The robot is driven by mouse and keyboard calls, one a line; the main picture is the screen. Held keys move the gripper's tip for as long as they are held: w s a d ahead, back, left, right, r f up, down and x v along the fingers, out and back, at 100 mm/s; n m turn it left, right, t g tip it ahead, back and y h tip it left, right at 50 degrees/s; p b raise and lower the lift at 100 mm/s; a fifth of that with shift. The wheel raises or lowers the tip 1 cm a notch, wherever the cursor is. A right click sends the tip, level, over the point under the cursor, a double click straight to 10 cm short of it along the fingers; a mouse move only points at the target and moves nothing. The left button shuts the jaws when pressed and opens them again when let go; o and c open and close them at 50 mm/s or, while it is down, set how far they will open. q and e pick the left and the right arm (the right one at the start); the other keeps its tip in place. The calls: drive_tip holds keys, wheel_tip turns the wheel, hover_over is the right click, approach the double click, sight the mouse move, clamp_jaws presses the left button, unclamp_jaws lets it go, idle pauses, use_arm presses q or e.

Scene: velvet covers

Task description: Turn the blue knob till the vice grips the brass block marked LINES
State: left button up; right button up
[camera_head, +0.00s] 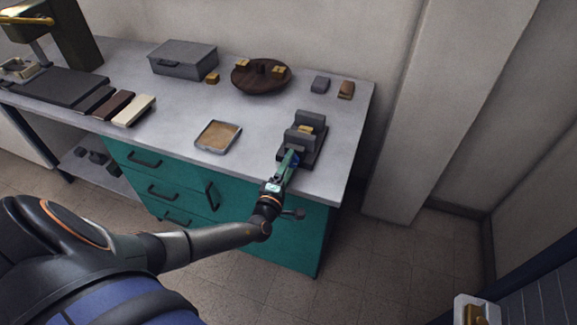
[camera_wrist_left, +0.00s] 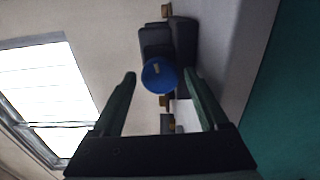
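The grey vice (camera_head: 311,153) stands near the right front of the bench top. A small brass block (camera_head: 306,129) sits between its jaws; I cannot read any marking or tell whether the jaws touch it. The blue knob (camera_wrist_left: 158,75) faces the left wrist camera at the vice's near end; in the head view my gripper mostly hides it. My left gripper (camera_head: 291,158) reaches the vice's near end. In the left wrist view, its green fingers (camera_wrist_left: 160,74) are open, one on each side of the knob, with a small gap apparent at both sides. My right gripper is not in view.
A shallow tray (camera_head: 218,150) lies left of the vice. A round dark stand (camera_head: 261,90) bears brass blocks, with a loose brass block (camera_head: 212,78) beside it. A grey case (camera_head: 183,58) and two small blocks (camera_head: 320,84) stand behind.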

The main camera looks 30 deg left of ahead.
use_arm(q)
drive_tip(key=shift+o, duration=0.6)
drive_tip(key=shift+s+d+f, duration=0.1)
drive_tip(key=shift+s, duration=0.45)
drive_tip(key=v, duration=1.1)
drive_tip(key=shift+s, duration=0.2)
drive_tip(key=shift+d, duration=0.15)
